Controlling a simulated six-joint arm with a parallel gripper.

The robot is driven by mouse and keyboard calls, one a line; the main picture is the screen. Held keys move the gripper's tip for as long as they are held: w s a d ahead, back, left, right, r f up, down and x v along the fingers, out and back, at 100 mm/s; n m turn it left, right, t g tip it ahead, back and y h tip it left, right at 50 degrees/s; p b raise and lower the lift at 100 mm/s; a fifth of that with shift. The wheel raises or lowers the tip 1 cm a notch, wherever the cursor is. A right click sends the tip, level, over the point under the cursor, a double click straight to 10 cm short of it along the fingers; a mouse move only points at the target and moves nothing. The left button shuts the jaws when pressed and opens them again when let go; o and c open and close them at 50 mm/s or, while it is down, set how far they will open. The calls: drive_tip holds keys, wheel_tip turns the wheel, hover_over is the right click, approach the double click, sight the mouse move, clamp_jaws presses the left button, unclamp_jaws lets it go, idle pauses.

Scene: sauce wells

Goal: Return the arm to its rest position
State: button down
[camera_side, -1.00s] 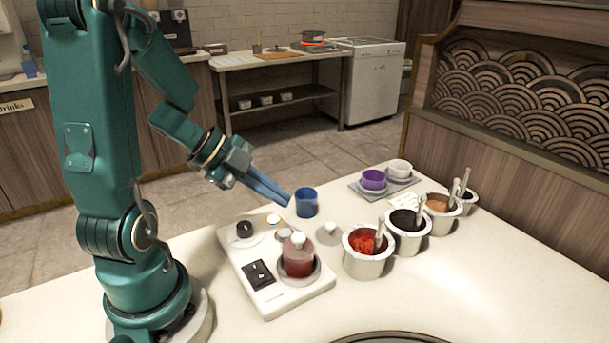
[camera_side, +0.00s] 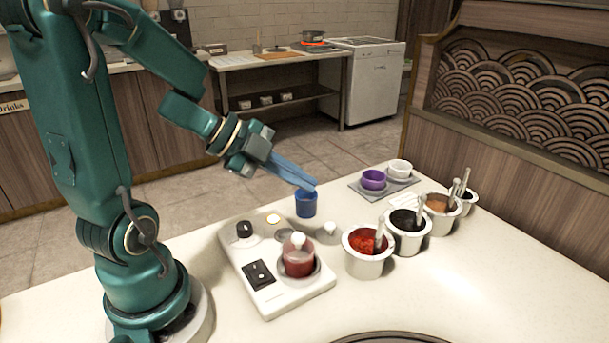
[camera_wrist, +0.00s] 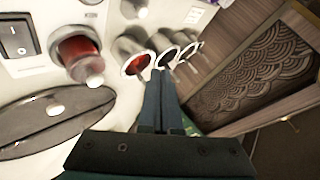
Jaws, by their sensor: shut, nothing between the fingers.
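My gripper (camera_side: 313,184) is shut and empty, its blue fingers pressed together and pointing down and to the right. In the side view its tips are just over or in front of the rim of a blue cup (camera_side: 306,207); I cannot tell whether they touch. In the wrist view the closed fingers (camera_wrist: 161,75) point toward the row of sauce wells.
A white appliance (camera_side: 270,292) holds a jar of red sauce (camera_side: 298,262). Several steel wells with spoons, one with red sauce (camera_side: 365,243), stand to the right. A grey tray (camera_side: 358,188) carries a purple cup (camera_side: 374,180) and a white cup (camera_side: 400,168).

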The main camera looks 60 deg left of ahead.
wheel_tip(320, 180, up, 11)
drive_tip(key=w+n+t+y, duration=0.3)
drive_tip(key=n+t+y, duration=0.25)
drive_tip(key=n, duration=0.25)
drive_tip(key=s+d+f+n+g, duration=0.3)
drive_tip(key=s+f+g, duration=0.1)
drive_tip(key=s, duration=0.3)
drive_tip(key=s+d+f+n+g+h, duration=0.1)
drive_tip(key=s+d+f+n+g, duration=0.3)
drive_tip(key=s+g, duration=0.1)
drive_tip(key=shift+s+f, duration=0.4)
drive_tip(key=shift+s, duration=0.45)
